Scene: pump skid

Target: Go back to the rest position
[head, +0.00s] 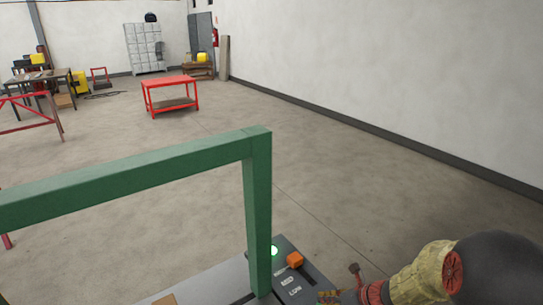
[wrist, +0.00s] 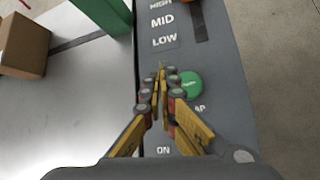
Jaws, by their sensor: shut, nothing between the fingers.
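My gripper (wrist: 161,72) is shut and empty in the wrist view, its yellow fingertips together above the dark control panel (wrist: 215,60). A round green button (wrist: 190,85) is just right of the fingers and partly covered by them; I cannot tell if they touch. In the head view, my gripper (head: 328,297) is at the bottom edge, partly cut off, over the panel's near end. An orange lever handle (head: 295,260) stands beside the MID and HIGH labels, and a green lamp (head: 274,250) glows behind it.
A green frame (head: 258,200) rises beside the panel on the left. A brown box (wrist: 24,46) lies on the pale surface (wrist: 85,90) in the wrist view. A red workbench (head: 171,80) stands farther back. The floor along the right wall is clear.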

